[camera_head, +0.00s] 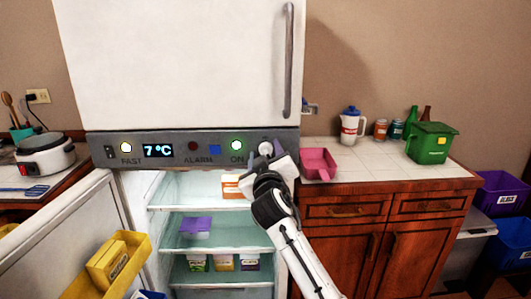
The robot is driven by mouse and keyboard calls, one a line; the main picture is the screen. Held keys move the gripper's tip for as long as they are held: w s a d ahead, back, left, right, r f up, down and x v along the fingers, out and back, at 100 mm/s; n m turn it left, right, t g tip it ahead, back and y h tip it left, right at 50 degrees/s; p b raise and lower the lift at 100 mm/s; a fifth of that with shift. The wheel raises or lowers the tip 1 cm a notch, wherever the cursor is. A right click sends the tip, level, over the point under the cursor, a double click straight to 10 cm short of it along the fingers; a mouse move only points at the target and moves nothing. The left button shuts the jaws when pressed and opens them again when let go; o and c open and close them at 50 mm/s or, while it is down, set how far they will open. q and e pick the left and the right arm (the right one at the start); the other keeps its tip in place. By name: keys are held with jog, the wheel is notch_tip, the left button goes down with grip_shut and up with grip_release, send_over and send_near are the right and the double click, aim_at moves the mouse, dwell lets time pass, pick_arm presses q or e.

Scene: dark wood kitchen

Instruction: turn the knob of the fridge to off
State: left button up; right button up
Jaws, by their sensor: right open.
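The white fridge (180,60) stands at the left with a grey control panel (176,137) across its front. The panel shows 7 °C, a lit yellowish light by FAST, a dark red light by ALARM and a lit green light by ON. My right gripper (267,151) is open at the panel's right end, just right of the ON label. A pale rounded shape shows there, probably the knob; the gripper hides much of it. I cannot tell its setting or whether the gripper touches it. My left gripper is out of view.
The lower fridge door (80,240) stands open at the left with a yellow bin (112,262). Boxes sit on the shelves below the panel. A pink container (318,164) stands on the counter close right of my gripper. A vertical handle (289,60) is above.

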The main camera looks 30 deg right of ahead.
jog(key=c, duration=1)
